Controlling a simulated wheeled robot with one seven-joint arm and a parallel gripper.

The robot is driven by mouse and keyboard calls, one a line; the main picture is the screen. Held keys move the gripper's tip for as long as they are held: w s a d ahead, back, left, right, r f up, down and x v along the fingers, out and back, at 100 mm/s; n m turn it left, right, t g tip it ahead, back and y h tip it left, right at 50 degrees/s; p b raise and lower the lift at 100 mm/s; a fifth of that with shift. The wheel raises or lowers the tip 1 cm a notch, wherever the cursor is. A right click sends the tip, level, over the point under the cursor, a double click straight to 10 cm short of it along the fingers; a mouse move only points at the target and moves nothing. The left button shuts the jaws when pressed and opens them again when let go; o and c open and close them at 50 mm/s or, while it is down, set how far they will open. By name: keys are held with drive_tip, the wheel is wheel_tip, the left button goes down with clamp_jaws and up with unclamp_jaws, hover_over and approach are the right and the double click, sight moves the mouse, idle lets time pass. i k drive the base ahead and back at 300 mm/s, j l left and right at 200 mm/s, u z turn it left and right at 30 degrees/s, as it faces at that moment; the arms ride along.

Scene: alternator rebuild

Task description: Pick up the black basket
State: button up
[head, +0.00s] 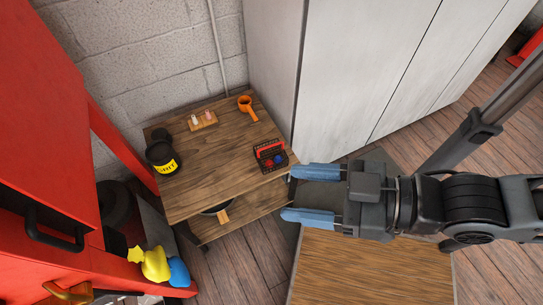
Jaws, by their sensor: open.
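The black basket (260,160) is small and sits near the right edge of the wooden table, at its near right corner. A red part and a blue round thing show in or on it; their exact form is too small to tell. My gripper (297,194) comes in from the right with two blue fingers spread apart and nothing between them. It shows to the right of and below the basket in the picture, apart from it.
The wooden table (205,172) also bears a black pot with a yellow label (162,158), an orange cup-like item (246,106) and a small wooden holder (203,121). A tall grey cabinet (360,60) stands behind right. Red furniture (45,120) borders the left. A wooden surface (370,272) lies below my gripper.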

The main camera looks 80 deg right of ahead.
sight(271, 153)
drive_tip(key=k+l, duration=0.15)
drive_tip(key=l, duration=0.2)
drive_tip(key=k+l, duration=0.15)
drive_tip(key=l, duration=0.25)
drive_tip(key=k+l+z, duration=0.1)
drive_tip(key=l, duration=0.25)
drive_tip(key=k+l, duration=0.25)
drive_tip(key=l, duration=0.15)
drive_tip(key=k+l, duration=0.1)
drive_tip(key=l, duration=0.25)
drive_tip(key=k+l, duration=0.15)
drive_tip(key=l, duration=0.25)
drive_tip(key=k+z, duration=0.05)
